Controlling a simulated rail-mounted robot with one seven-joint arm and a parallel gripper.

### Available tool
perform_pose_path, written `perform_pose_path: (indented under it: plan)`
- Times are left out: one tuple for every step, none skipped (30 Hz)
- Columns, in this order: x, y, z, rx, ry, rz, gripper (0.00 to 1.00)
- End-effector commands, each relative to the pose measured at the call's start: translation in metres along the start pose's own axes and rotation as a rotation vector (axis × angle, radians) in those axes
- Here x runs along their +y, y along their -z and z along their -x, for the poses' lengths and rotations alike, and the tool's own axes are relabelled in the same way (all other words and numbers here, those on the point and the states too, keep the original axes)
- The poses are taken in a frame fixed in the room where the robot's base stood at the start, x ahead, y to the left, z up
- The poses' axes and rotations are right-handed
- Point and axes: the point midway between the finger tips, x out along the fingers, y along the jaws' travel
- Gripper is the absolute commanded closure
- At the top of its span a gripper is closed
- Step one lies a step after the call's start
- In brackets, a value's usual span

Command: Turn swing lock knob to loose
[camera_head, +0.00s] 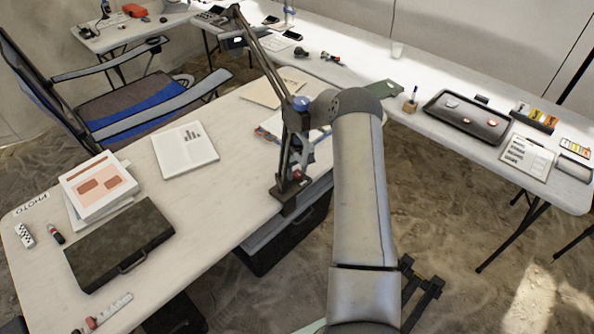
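A dark jointed swing-arm stand (266,62) is clamped to the near table's right edge by a black clamp (290,192). A round blue knob (301,103) sits at its elbow joint. Reddish and blue parts show lower on the stand, too small to tell apart. I cannot read any lock marking, nor tell which knob is the swing lock or how it is set. My grey arm rises from the bottom centre and bends left at the top, its upper end close to the blue knob. I cannot make out my gripper's fingers; they are not visible beside the stand.
The near table (225,215) holds a dark case (120,243), a photo box (98,187) and a white booklet (184,148). A folding chair (125,100) stands behind it. The far table (425,75) holds a black tray (467,116) and a clipboard (527,157). Sandy floor lies between.

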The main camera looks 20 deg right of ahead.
Motion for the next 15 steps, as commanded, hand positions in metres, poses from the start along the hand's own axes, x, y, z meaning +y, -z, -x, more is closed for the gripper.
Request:
perform_pose_path:
  plan:
    - [0.0,0.0,0.0001,0.0,0.0,0.0,0.7]
    - [0.0,0.0,0.0001,0.0,0.0,0.0,0.79]
    - [0.0,-0.0001,0.0001,0.0,0.0,0.0,0.9]
    - [0.0,-0.0001,0.0001,0.0,0.0,0.0,0.93]
    - [0.0,-0.0001,0.0001,0.0,0.0,0.0,0.93]
    - [-0.0001,-0.0001,0.0001,0.0,0.0,0.0,0.93]
    - [-0.0001,-0.0001,0.0,0.0,0.0,0.001,0.93]
    - [-0.0001,-0.0001,0.0,0.0,0.0,0.001,0.93]
    - [-0.0001,-0.0001,-0.0002,0.0,0.0,0.004,0.93]
    - [-0.0001,-0.0001,-0.0004,0.0,0.0,0.007,0.93]
    - [-0.0001,-0.0001,-0.0006,0.0,0.0,0.01,0.93]
    - [-0.0001,-0.0001,-0.0009,0.0,0.0,0.017,0.93]
    - [-0.0001,-0.0001,-0.0012,0.0,0.0,0.024,0.93]
    - [-0.0001,-0.0001,-0.0015,0.0,0.0,0.032,0.93]
    - [-0.0001,-0.0001,-0.002,0.0,0.0,0.047,0.93]
